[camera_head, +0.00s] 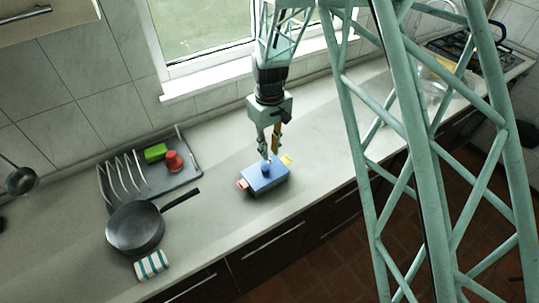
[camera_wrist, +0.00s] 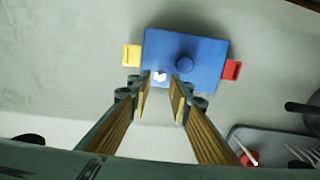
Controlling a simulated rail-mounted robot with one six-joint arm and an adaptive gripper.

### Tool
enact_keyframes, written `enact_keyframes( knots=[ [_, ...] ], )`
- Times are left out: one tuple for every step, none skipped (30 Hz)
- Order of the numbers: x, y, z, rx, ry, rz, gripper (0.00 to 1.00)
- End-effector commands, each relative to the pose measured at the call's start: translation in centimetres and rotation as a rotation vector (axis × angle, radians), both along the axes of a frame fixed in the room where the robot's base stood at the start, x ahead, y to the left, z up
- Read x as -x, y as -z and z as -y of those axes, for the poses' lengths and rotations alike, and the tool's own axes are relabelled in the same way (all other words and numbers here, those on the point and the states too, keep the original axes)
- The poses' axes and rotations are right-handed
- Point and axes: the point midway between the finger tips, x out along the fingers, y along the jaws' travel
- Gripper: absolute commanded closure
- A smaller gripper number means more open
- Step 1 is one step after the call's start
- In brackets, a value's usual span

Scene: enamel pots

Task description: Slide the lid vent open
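A blue rectangular pot with a flat blue lid (camera_head: 268,181) stands on the counter. It also shows in the wrist view (camera_wrist: 205,48). A round blue knob (camera_wrist: 185,66) rises from the lid, and a small white piece (camera_wrist: 159,76), possibly the vent, lies near the lid's edge. The pot has a yellow handle (camera_wrist: 132,56) and a red handle (camera_wrist: 231,70) at opposite ends. My gripper (camera_head: 269,152) points down over the pot. In the wrist view its fingers (camera_wrist: 160,84) are apart, with the white piece showing between the tips. I cannot tell whether they touch the lid.
A grey drying tray (camera_head: 186,180) with a wire rack, a green block (camera_head: 156,153) and a red item (camera_head: 174,161) stands left of the pot. A dark frying pan (camera_head: 135,226) and a striped cloth (camera_head: 151,265) lie nearer the front.

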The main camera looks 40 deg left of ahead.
Motion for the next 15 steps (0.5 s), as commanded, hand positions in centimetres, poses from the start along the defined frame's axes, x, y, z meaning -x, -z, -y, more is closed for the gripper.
enact_keyframes(
  knots=[
    [0.0, 0.6, 0.0, 0.000, 0.000, 0.000, 0.82],
    [0.0, 0.8, 0.0, 0.000, 0.000, 0.000, 0.82],
    [0.0, 1.2, 0.0, 0.000, 0.000, 0.000, 0.82],
    [0.0, 1.5, 0.0, 0.000, 0.000, 0.000, 0.82],
    [0.0, 1.7, 0.0, 0.000, 0.000, 0.000, 0.82],
    [0.0, 2.0, 0.0, 0.001, 0.000, 0.000, 0.82],
    [0.0, 2.2, 0.0, 0.001, 0.000, 0.000, 0.82],
    [0.0, 2.3, 0.0, 0.000, 0.000, 0.000, 0.82],
    [0.0, 2.5, 0.0, 0.000, 0.000, 0.000, 0.82],
    [0.0, 2.6, 0.0, -0.001, 0.000, 0.000, 0.82],
    [0.0, 2.7, 0.0, -0.001, 0.000, 0.000, 0.82],
    [0.0, 2.8, 0.0, -0.001, 0.000, 0.000, 0.82],
    [0.0, 2.9, 0.0, -0.001, 0.000, 0.001, 0.82],
    [0.0, 2.9, 0.0, -0.002, 0.000, 0.002, 0.82],
    [0.0, 3.0, 0.0, -0.002, 0.000, 0.002, 0.82]
  ],
)
